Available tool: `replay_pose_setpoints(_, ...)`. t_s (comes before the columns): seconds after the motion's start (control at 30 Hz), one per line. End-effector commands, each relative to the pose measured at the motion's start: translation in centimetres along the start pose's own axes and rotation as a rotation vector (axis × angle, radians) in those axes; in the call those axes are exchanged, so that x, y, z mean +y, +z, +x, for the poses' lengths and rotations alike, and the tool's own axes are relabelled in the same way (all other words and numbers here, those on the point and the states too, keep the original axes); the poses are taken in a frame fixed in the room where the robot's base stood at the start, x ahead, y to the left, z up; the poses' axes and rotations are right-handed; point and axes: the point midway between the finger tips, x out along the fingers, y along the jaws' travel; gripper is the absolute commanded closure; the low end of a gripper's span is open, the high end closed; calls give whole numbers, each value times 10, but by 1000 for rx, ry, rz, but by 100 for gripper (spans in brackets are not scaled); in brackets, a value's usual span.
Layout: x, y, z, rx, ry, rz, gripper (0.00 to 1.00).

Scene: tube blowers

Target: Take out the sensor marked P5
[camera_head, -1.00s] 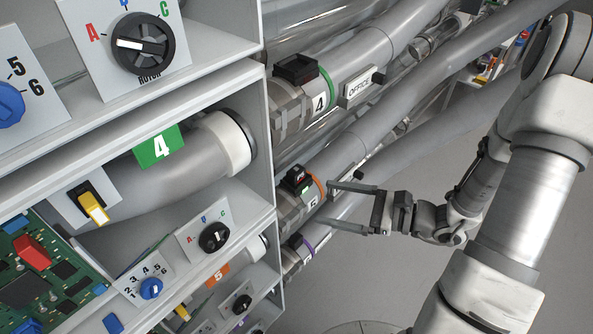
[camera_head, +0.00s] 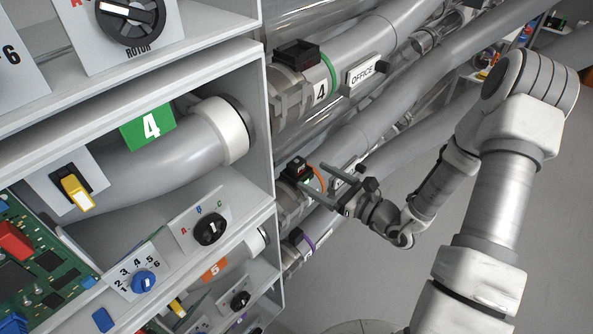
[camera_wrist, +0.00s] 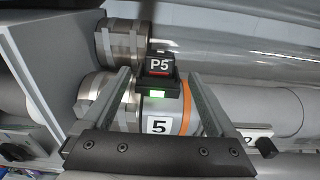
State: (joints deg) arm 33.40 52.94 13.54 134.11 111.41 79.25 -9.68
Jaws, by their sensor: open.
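The sensor marked P5 (camera_wrist: 159,65) is a small black block with a white label and a red stripe. It sits in a black holder with a lit green light on tube 5 (camera_wrist: 159,112), which has an orange ring. In the head view the sensor (camera_head: 297,166) shows on the tube beside the shelf edge. My gripper (camera_head: 313,179) is open and empty, its fingers pointing at the sensor. In the wrist view the fingers of my gripper (camera_wrist: 160,75) lie to the left and right of the sensor's holder. I cannot tell the remaining distance exactly.
Tube 4 (camera_head: 375,45) with a green ring and a black holder (camera_head: 297,54) runs above. A tube with a purple ring (camera_head: 308,242) lies below. The grey shelf unit (camera_head: 262,150) with knobs stands at left. Open floor (camera_head: 400,290) lies at lower right.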

Motion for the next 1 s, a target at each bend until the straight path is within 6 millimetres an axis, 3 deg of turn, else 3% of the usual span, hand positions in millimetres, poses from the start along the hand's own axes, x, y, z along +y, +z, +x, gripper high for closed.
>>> replay_pose_setpoints(0.27, 0, 0, 24, 0, 1, 0, 7)
replay_pose_setpoints(0.6, 1, 2, 68, -1, 1, -1, 7)
replay_pose_setpoints(0.87, 1, 3, 72, 1, 0, 0, 7)
replay_pose_setpoints(1.0, 1, 3, 72, 1, 0, 0, 29)
